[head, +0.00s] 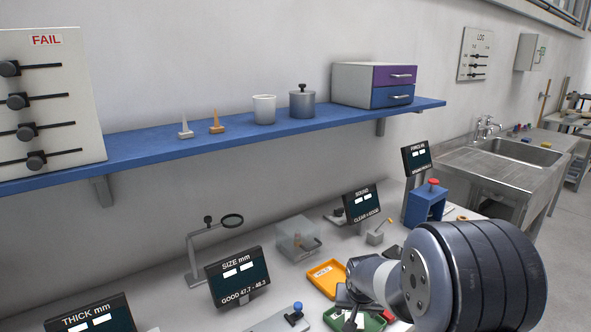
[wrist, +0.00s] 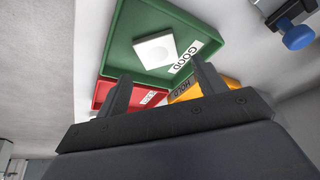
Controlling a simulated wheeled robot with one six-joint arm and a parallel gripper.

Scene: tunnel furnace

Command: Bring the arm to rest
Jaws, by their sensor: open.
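My gripper (wrist: 165,82) is open, and nothing shows between its two dark fingers in the wrist view. In the head view my arm reaches in from the lower right over the bench, and its links hide much of the gripper. Beyond the fingers in the wrist view is a green tray (wrist: 118,58) labelled GOOD, with a white square piece (wrist: 155,51) lying in it. A red tray (wrist: 104,91) and an orange tray (wrist: 230,84) labelled HOLD are close by the fingers. I cannot tell the height above them.
A blue shelf (head: 150,150) runs along the wall above the bench. A magnifier stand (head: 192,262), a SIZE display (head: 238,277), a clear box (head: 298,240), a SOUND display (head: 361,205) and a blue press (head: 428,203) stand on the bench. A sink (head: 515,152) is at the right.

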